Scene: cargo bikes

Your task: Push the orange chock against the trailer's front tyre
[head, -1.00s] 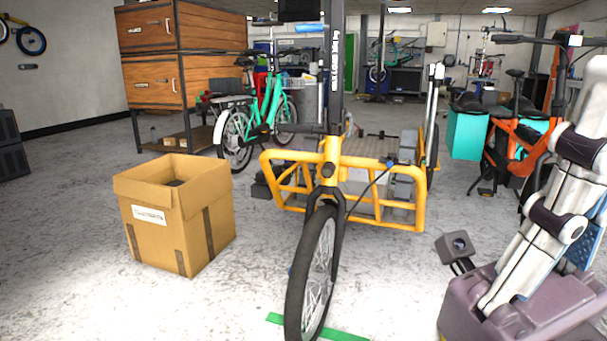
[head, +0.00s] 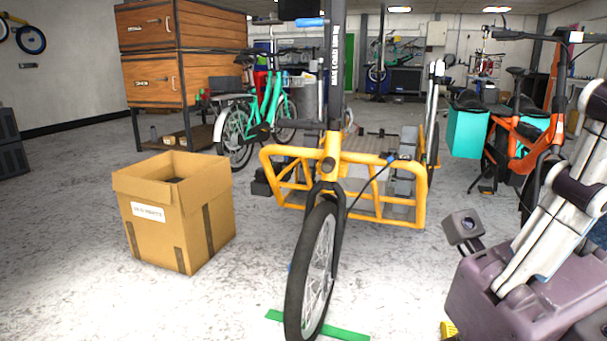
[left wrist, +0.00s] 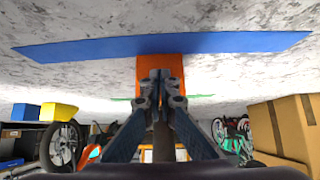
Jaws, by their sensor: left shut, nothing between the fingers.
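In the left wrist view, where the floor fills the top, my left gripper (left wrist: 160,82) is shut and empty, with its fingertips in front of the orange chock (left wrist: 160,64). The fingers cover part of the chock, so I cannot tell whether they touch it. The chock lies between a blue floor strip (left wrist: 85,47) and a thin green strip. In the head view, a front tyre (head: 300,278) under a yellow frame (head: 375,215) stands by the green strip (head: 345,333). The chock and both grippers are out of the head view. Any gap between chock and tyre is hidden.
An open cardboard box (head: 185,225) stands left of the front wheel. A teal bike (head: 262,120) and a wooden cabinet (head: 150,75) stand behind it. An orange bike (head: 520,150) is at the right. A small yellow thing (head: 448,331) shows at the bottom edge.

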